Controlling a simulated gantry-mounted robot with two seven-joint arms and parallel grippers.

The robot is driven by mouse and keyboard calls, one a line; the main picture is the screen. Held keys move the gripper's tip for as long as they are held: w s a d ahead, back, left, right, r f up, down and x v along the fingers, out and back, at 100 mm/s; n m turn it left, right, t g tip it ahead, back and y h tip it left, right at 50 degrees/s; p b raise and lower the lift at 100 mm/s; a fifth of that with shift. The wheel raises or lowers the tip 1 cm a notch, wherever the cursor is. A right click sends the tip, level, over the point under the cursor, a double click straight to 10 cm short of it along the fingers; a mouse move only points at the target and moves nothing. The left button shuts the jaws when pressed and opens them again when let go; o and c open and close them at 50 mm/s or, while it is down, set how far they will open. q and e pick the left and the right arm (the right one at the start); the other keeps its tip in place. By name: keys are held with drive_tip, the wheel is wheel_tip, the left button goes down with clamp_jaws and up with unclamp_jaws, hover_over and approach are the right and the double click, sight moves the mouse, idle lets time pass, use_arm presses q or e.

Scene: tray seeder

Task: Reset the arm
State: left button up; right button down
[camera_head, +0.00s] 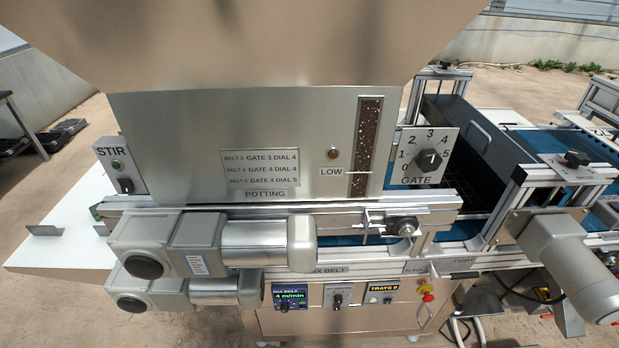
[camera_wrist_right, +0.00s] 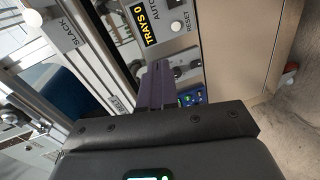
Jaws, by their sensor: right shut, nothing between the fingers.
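In the right wrist view my right gripper (camera_wrist_right: 152,74) is shut, with its dark fingers together and nothing between them. The fingers point toward the front control panel (camera_wrist_right: 228,60) of the seeder. In that view they appear below the TRAYS 0 display (camera_wrist_right: 161,22) and the RESET button (camera_wrist_right: 177,27). I cannot tell the gap between fingertips and panel. Neither gripper is in the head view. My left gripper does not show in any view.
The tray seeder fills the head view, with its POTTING panel (camera_head: 232,135), GATE dial (camera_head: 429,159) and STIR switch (camera_head: 125,186). Geared motors (camera_head: 195,243) jut from its front. The MIX BELT display (camera_head: 289,296) reads 4 m/min. A red emergency button (camera_head: 428,290) sits at the panel's right.

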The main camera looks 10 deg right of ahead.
drive_tip(key=s+a+r+m+g+y+p, duration=0.1)
drive_tip(key=s+a+r+m+g+p, duration=0.2)
drive_tip(key=r, duration=0.7)
drive_tip(key=s+a+r+m+g+y+p, duration=0.1)
drive_tip(key=a+r+m+g+p, duration=0.3)
drive_tip(key=r, duration=0.6)
drive_tip(key=s+a+r+m+g+p, duration=0.1)
drive_tip(key=s+r+m+g, duration=0.15)
drive_tip(key=s, duration=0.25)
drive_tip(key=s+r+m+g+p, duration=0.1)
drive_tip(key=s+r+m+g, duration=0.15)
drive_tip(key=s+m, duration=0.2)
use_arm(q)
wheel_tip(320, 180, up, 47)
drive_tip(key=p, duration=3.5)
use_arm(e)
wheel_tip(320, 180, up, 35)
drive_tip(key=n, duration=0.1)
use_arm(q)
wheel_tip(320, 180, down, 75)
drive_tip(key=b, duration=7.4)
use_arm(e)
wheel_tip(320, 180, down, 75)
drive_tip(key=shift+s+a+r, duration=0.2)
drive_tip(key=shift+s, duration=0.1)
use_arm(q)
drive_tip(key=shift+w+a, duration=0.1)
